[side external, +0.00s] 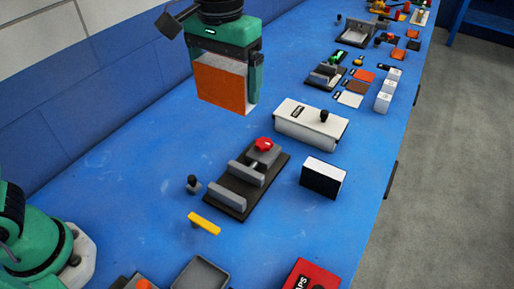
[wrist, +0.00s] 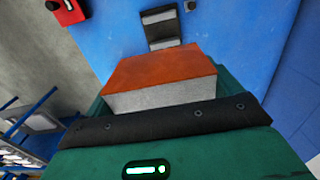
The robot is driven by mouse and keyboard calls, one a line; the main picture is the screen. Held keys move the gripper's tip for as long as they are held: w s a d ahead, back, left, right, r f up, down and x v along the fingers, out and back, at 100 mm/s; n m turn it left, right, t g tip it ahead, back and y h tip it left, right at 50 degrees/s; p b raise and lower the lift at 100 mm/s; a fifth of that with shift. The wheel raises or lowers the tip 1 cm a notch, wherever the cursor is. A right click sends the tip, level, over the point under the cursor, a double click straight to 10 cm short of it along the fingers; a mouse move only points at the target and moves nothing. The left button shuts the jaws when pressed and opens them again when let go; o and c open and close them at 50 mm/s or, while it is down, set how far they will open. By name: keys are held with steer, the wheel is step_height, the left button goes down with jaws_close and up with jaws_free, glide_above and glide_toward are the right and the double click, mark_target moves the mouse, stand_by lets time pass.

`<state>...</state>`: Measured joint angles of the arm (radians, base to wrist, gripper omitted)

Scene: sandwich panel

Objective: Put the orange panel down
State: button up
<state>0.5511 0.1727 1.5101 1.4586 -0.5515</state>
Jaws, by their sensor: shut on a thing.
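The orange panel (side external: 221,88) is a thick block with an orange face and pale grey edges. My gripper (side external: 224,75) is shut on it and holds it in the air above the blue table, toward the back wall side. In the wrist view the orange panel (wrist: 160,75) lies across the jaws, orange face up and a grey speckled edge toward the camera. The gripper's green body (wrist: 170,150) hides its near part. The panel appears clear of the table and of the other things.
A dark clamp fixture with a red knob (side external: 264,145) stands at the middle of the blue table (side external: 130,165). A white box with a black knob (side external: 310,124), a black-and-white block (side external: 323,177) and a yellow bar (side external: 204,222) are nearby. The table's left part is largely bare.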

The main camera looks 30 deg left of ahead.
steer(key=s+d+f, duration=0.5)
steer(key=d+f, duration=0.4)
steer(key=s+d+f, duration=0.5)
steer(key=d+f, duration=0.3)
steer(key=d, duration=0.2)
steer(key=shift+d+f, duration=0.15)
steer(key=shift+f, duration=0.25)
steer(key=shift+w, duration=0.15)
steer(key=w+a+f, duration=0.1)
steer(key=w+f, duration=0.1)
steer(key=w, duration=0.1)
steer(key=w+f, duration=0.2)
steer(key=w, duration=0.2)
steer(key=w+a+f, duration=0.1)
steer(key=w+f, duration=0.2)
steer(key=w, duration=0.1)
steer(key=shift+w+a, duration=0.1)
steer(key=shift+a, duration=0.25)
steer(key=shift+f, duration=2)
steer(key=shift+f, duration=0.1)
